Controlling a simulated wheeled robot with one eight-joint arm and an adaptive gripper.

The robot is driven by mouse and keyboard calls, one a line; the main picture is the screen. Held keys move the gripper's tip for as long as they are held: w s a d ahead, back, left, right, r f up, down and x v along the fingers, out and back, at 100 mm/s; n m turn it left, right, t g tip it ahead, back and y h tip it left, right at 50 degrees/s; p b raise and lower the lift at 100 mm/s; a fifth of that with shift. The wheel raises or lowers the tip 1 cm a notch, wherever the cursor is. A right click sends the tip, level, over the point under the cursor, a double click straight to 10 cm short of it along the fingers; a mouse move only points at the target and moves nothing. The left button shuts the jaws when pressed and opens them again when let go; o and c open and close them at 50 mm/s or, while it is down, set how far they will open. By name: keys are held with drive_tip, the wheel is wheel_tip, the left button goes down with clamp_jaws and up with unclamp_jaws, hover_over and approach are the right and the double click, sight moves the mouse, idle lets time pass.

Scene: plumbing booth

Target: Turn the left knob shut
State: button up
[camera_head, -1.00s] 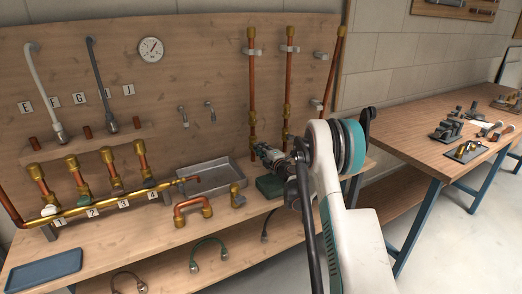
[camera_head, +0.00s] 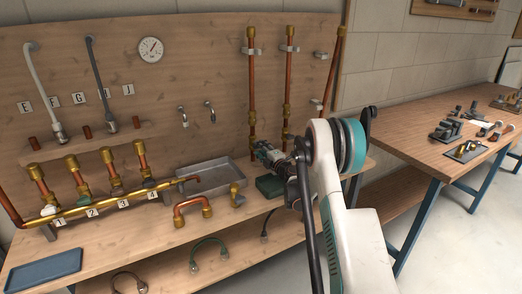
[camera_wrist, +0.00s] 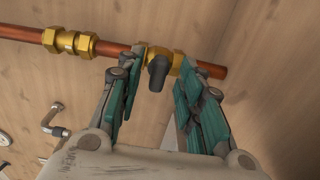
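The knob (camera_wrist: 158,72) is a dark grey handle on a brass valve body (camera_wrist: 166,55), fitted on a copper pipe (camera_wrist: 210,68). In the wrist view it sits between the two fingers of my gripper (camera_wrist: 158,62). The teal-padded fingers are apart, one on each side, with gaps to the knob. In the head view my gripper (camera_head: 262,150) is at the lower part of the left upright copper pipe (camera_head: 252,90). The gripper and arm hide the valve there.
Other upright copper pipes (camera_head: 288,80) stand close on the right. A metal tray (camera_head: 218,165) and a green block (camera_head: 270,186) lie on the bench below. A brass manifold (camera_head: 95,207) is at the left. The wooden backboard (camera_head: 205,60) is close behind the pipes.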

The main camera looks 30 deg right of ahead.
drive_tip(key=s, duration=1.1)
drive_tip(key=shift+s+d, duration=0.2)
drive_tip(key=shift+s, duration=0.15)
drive_tip(key=shift+r, duration=0.1)
